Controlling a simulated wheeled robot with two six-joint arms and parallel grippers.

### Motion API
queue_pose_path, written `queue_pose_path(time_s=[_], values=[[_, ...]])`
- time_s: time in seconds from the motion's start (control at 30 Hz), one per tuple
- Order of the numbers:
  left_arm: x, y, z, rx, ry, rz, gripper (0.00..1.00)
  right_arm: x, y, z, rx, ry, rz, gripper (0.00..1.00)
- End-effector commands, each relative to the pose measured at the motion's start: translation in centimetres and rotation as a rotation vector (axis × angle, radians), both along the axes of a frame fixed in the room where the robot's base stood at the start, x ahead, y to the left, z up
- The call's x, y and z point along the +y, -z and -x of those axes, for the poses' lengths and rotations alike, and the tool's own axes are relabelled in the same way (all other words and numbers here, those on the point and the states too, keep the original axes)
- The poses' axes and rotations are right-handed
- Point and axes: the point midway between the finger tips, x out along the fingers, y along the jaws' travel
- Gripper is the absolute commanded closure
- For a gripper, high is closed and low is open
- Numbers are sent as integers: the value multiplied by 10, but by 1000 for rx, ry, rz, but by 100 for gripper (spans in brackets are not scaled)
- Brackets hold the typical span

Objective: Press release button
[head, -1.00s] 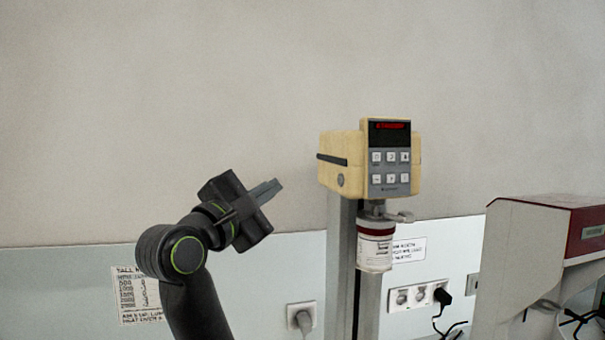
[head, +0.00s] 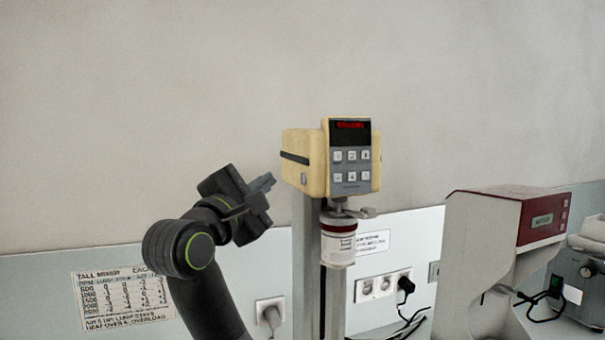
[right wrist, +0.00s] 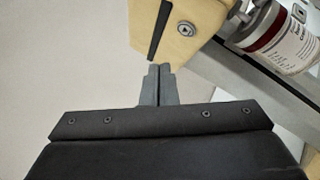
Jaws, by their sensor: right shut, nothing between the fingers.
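The cream-yellow mill head (head: 305,160) sits on a grey column, with a red-lit display and several keys on its front. On its left side is a small round grey button-like disc (head: 303,179), which also shows in the right wrist view (right wrist: 186,28). I cannot tell whether this is the release button. My right gripper (head: 271,181) is shut and empty, just left of that side. In the right wrist view its fingertips (right wrist: 159,70) point at the housing, below and left of the disc; contact cannot be told. My left gripper is out of view.
A jar with a red band (head: 339,240) hangs under the mill head. A beige machine with a red panel (head: 490,235) stands at the right. Wall sockets (head: 383,287) with a plugged cable and a printed chart (head: 124,299) are behind. Space above the mill is clear.

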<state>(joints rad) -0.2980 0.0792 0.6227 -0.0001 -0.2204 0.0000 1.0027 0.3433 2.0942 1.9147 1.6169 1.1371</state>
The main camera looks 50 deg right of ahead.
Motion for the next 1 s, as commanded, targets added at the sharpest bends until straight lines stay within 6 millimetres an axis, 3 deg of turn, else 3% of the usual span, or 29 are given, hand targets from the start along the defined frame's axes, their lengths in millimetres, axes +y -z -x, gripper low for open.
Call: queue_pose_path(time_s=[0.3,1.0], values=[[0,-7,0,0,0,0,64,-26,0,15,0,2,1,100],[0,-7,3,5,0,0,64,-29,0,16,1,0,1,100]])
